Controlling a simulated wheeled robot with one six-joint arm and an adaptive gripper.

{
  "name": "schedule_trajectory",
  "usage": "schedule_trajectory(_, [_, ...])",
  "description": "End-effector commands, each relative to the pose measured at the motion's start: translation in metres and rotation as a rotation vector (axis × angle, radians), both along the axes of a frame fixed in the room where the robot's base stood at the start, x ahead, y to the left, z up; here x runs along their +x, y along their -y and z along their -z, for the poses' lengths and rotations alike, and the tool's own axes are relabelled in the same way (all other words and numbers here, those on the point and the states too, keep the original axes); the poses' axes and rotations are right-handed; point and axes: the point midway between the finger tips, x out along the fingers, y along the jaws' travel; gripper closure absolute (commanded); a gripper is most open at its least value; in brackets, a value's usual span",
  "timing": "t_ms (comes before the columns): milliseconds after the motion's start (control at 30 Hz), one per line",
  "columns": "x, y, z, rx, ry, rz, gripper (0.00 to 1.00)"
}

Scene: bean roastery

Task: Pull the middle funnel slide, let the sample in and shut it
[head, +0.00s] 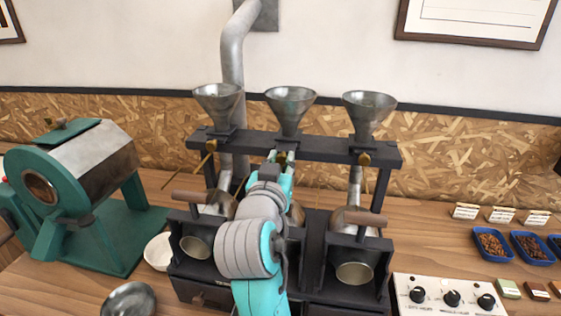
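The middle funnel (290,109) is a grey metal cone set in a dark rack (330,147) between a left funnel (219,103) and a right funnel (368,112). My gripper (282,160) is right below the middle funnel, at the brass-coloured end of its slide (291,156). My arm comes up from the bottom of the picture and hides the chute and much of the machine under this funnel. The fingers are small here, and I cannot tell whether they grip the slide. I cannot see any beans inside the middle funnel.
A green drum roaster (75,190) stands on the left, with a white bowl (159,251) beside it. A control panel (449,296) with knobs is at the lower right. Blue trays (497,259) of beans and small cards (502,215) lie behind it.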

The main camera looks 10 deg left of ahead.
Motion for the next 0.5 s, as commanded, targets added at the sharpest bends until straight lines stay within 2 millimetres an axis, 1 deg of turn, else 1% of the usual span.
schedule_trajectory(133, [-0.0006, 0.0, 0.0001, 0.0, 0.0, 0.0, 1.0])
schedule_trajectory(200, [-0.0046, -0.0004, 0.0001, 0.0, 0.0, 0.0, 1.0])
schedule_trajectory(400, [-0.0043, 0.0, 0.0001, 0.0, 0.0, 0.001, 1.0])
schedule_trajectory(433, [-0.0043, 0.0, 0.0001, 0.0, 0.0, 0.001, 0.67])
schedule_trajectory(467, [-0.0043, 0.0, 0.0001, 0.0, -0.001, 0.001, 0.6])
schedule_trajectory(500, [-0.0043, 0.0, 0.0001, 0.0, 0.0, 0.001, 0.5])
